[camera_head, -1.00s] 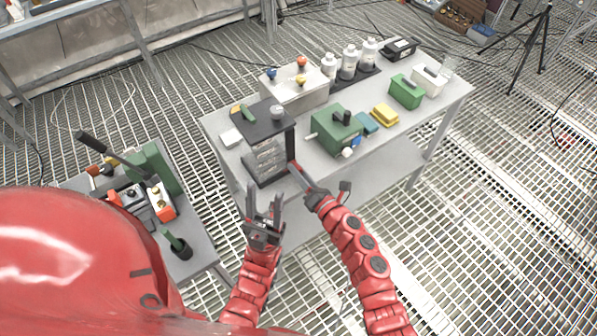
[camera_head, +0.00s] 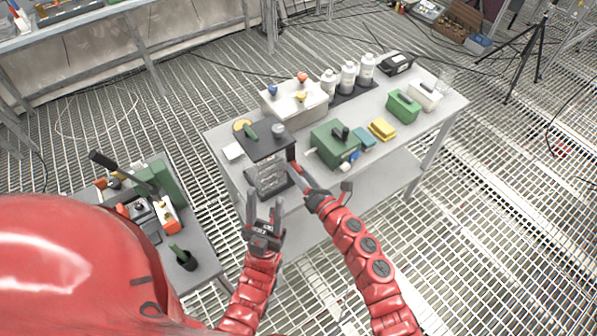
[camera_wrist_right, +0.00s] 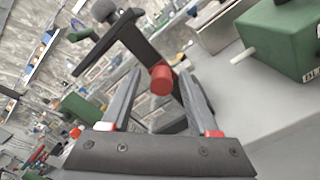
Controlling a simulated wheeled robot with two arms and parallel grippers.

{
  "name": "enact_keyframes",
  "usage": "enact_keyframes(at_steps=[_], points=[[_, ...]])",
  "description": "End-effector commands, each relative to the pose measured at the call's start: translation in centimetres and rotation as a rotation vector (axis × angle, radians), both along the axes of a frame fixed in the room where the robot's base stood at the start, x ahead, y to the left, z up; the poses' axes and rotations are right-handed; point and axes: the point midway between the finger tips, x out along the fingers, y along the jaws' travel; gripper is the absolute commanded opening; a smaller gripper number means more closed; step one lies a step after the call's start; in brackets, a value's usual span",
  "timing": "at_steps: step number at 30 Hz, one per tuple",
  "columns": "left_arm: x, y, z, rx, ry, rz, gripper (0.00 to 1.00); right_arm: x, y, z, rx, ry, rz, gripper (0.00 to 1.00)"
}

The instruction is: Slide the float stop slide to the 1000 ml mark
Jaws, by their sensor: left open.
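The float stop slide appears to be the red round knob (camera_wrist_right: 161,79) on a dark upright post in the right wrist view. It belongs to the black-topped stand (camera_head: 264,144) at the near left end of the table. Its scale marks are too small to read. My right gripper (camera_wrist_right: 160,82) is open, its two fingers apart on either side of the knob, with gaps visible. In the head view my right gripper (camera_head: 296,180) is beside the stand's right front edge. My left gripper (camera_head: 265,205) is open and empty, in front of the stand.
The grey table (camera_head: 440,112) also carries a green box with a white rod (camera_head: 334,143), a pale box with coloured knobs (camera_head: 293,99), several white bottles (camera_head: 348,77) and a yellow block (camera_head: 382,129). A lower bench (camera_head: 195,262) with tools stands at left.

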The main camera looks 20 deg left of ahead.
Motion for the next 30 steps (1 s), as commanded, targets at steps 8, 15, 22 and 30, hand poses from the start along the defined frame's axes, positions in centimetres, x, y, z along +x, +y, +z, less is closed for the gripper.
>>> enact_keyframes(at_steps=[8, 15, 22, 30], points=[[0.0, 0.0, -0.1, 0.0, 0.0, 0.0, 0.5, -0.1, -0.1, 0.0, 0.0, 0.0, 0.0, 0.62], [0.0, 0.0, -0.8, 0.0, 0.0, 0.0, 0.5, -2.1, -2.4, -0.4, -0.003, 0.0, 0.004, 0.62], [0.0, 0.0, -2.5, 0.0, 0.0, 0.0, 0.5, -5.3, -6.8, -0.6, -0.003, 0.0, 0.0, 0.62], [0.0, 0.0, -4.4, 0.0, 0.0, 0.0, 0.5, -9.0, -11.7, -0.4, 0.0, 0.001, -0.002, 0.62]])
